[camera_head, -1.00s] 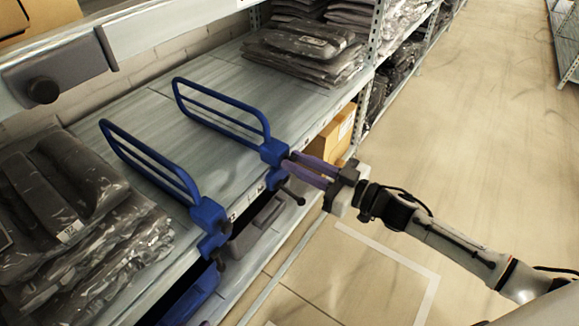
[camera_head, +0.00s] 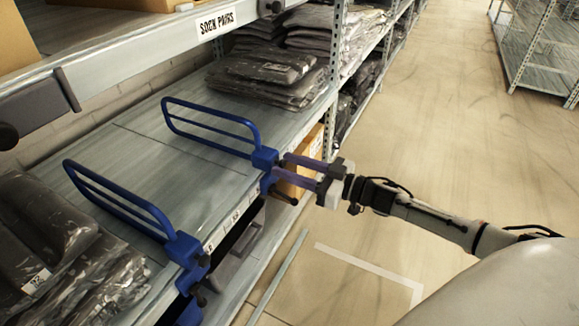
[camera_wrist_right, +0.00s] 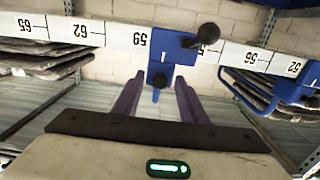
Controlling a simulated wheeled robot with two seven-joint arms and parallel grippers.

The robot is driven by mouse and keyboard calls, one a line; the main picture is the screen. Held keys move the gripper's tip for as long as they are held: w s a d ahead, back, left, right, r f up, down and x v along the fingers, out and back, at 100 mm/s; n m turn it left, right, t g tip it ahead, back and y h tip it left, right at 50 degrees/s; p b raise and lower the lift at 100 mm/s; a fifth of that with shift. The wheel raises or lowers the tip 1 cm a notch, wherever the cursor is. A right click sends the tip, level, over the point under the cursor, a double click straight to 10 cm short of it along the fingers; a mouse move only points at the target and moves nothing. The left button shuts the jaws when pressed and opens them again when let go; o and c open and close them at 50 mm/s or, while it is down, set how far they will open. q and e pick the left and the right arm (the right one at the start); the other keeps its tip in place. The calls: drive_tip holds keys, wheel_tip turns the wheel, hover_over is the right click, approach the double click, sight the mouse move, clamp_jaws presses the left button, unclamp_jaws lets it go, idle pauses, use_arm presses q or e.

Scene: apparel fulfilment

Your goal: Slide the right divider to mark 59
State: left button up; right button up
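The right divider (camera_head: 212,127), a blue wire frame with a clamp (camera_head: 264,159) on the shelf's front rail, stands upright on the middle shelf. My right gripper (camera_head: 296,170) is at the clamp's front. In the wrist view its purple fingers (camera_wrist_right: 158,97) are apart, with the clamp's lower part between or just beyond the tips; contact cannot be told. The left divider (camera_head: 118,200) stands nearer me, also visible in the wrist view (camera_wrist_right: 268,85). My left gripper is out of view.
Bagged dark garments (camera_head: 45,245) lie left of the left divider; another stack (camera_head: 268,75) lies beyond the right divider, near a metal post (camera_head: 336,75). The shelf between the dividers is bare. A cardboard box (camera_head: 300,160) sits below. The aisle floor is open.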

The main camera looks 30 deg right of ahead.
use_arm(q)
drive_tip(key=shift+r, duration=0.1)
